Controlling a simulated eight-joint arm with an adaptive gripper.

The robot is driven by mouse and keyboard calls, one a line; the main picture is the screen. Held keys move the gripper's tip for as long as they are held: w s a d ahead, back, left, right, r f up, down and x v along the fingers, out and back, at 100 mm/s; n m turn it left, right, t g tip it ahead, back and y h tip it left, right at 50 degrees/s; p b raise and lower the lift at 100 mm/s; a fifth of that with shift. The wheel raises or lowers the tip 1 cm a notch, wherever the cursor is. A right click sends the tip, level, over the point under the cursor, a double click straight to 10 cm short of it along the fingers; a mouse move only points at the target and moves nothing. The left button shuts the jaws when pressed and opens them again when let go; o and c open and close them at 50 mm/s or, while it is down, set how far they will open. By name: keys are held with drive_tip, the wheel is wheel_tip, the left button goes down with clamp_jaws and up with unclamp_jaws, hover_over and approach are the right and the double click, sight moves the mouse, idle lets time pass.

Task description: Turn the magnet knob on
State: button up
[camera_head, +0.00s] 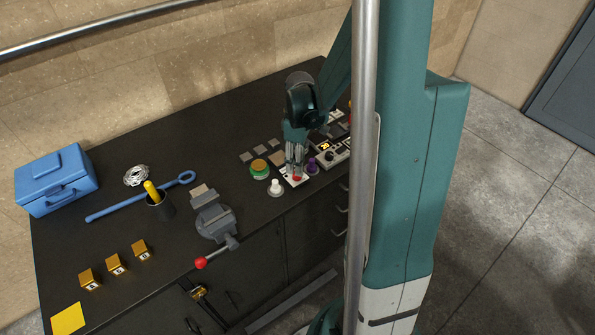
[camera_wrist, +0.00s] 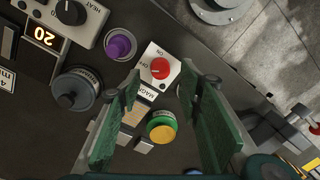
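The magnet knob (camera_wrist: 160,68) is a red round knob on a white plate marked ON and OFF, with a MAGNET label beside it. In the wrist view it lies just beyond and between my fingertips. I cannot tell surely which mark its pointer faces. My gripper (camera_wrist: 159,86) is open, its two green fingers spread apart with nothing held between them. In the head view my gripper (camera_head: 295,165) points down over the white plate, and the red knob (camera_head: 297,178) shows just below it, partly hidden.
A purple knob (camera_wrist: 118,45), a grey dial (camera_wrist: 75,90) and a yellow-and-green button (camera_wrist: 162,127) stand close around. A heat panel (camera_head: 327,150) is to the right, and a white button (camera_head: 275,189) and vise (camera_head: 214,222) to the left. A blue toolbox (camera_head: 55,180) stands far left.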

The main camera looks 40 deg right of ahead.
drive_tip(key=shift+s+a+f, duration=0.1)
drive_tip(key=shift+a+f, duration=0.05)
drive_tip(key=shift+f, duration=2.1)
drive_tip(key=c, duration=0.9)
